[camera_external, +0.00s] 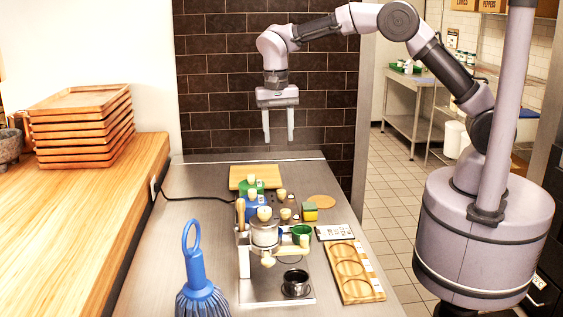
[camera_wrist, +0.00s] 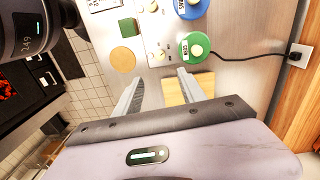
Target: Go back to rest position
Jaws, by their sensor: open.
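My gripper (camera_external: 279,136) hangs in the air above the back of the steel counter, fingers pointing down and apart. It is open with nothing between the fingers. In the wrist view, my gripper (camera_wrist: 160,88) also shows both fingers spread, above the counter surface. My arm reaches from the base at the right, up and over to the left. The gripper touches nothing.
The steel counter (camera_external: 180,215) holds a coffee machine (camera_external: 264,235), a blue brush (camera_external: 200,290), a wooden board (camera_external: 255,176), a green lidded canister (camera_wrist: 193,48), a round cork mat (camera_wrist: 123,56) and a wooden holder (camera_external: 352,272). Stacked wooden trays (camera_external: 85,125) stand left. A cord (camera_external: 195,198) crosses the counter.

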